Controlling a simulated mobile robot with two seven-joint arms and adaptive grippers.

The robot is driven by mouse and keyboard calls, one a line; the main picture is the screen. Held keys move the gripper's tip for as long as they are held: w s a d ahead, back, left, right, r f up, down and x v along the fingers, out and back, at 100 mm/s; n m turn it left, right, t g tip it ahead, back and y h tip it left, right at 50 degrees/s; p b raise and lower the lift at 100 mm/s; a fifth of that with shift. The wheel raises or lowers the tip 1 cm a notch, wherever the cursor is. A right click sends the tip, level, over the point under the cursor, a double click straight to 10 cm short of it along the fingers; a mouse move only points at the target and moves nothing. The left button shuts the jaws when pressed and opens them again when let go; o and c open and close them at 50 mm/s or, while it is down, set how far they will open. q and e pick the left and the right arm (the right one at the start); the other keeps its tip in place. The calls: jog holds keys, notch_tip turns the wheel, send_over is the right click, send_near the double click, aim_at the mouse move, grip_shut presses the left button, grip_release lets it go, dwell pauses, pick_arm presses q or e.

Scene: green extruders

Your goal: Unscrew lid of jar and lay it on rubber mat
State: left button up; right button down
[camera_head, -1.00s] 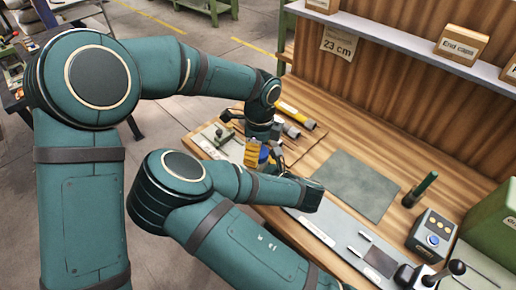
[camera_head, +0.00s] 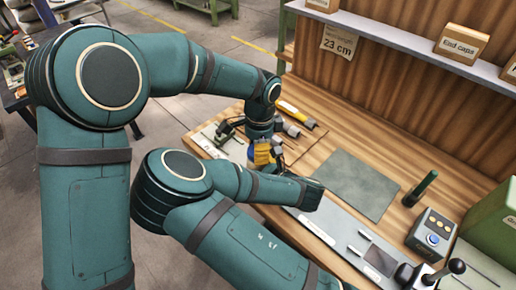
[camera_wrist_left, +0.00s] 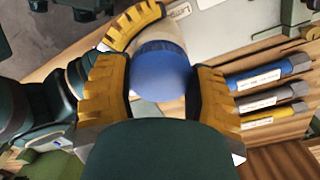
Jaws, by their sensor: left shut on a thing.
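My left gripper (camera_head: 262,152) points down at the bench near its left end. In the left wrist view its two yellow-padded fingers (camera_wrist_left: 160,88) are shut on the blue lid (camera_wrist_left: 158,68), one on each side. The pale jar (camera_wrist_left: 165,28) shows just beyond the lid; the fingers hide part of both. I cannot tell whether the lid is still on the jar's thread. Another yellow finger (camera_wrist_left: 135,24) lies beside the jar, perhaps my right gripper's; its grip is unclear. The grey-green rubber mat (camera_head: 356,186) lies bare on the bench, right of my left gripper.
Several labelled tools (camera_wrist_left: 268,98) lie behind the left gripper. A dark green upright tool (camera_head: 421,188) and a button box (camera_head: 433,236) stand right of the mat. A grey strip (camera_head: 335,240) runs along the front edge. A shelf (camera_head: 400,42) hangs above the back.

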pick_arm(q)
jog(key=o, duration=1.3)
jog(key=shift+c, duration=0.2)
jog(key=shift+o, duration=0.3)
jog(key=shift+w+d+r, duration=0.1)
jog(key=shift+r, duration=2.2)
notch_tip(320, 180, up, 3)
jog(key=shift+w+r+m, duration=0.1)
jog(key=shift+m, duration=0.9)
jog(key=shift+s+f, duration=0.2)
jog(key=shift+f, duration=3.7)
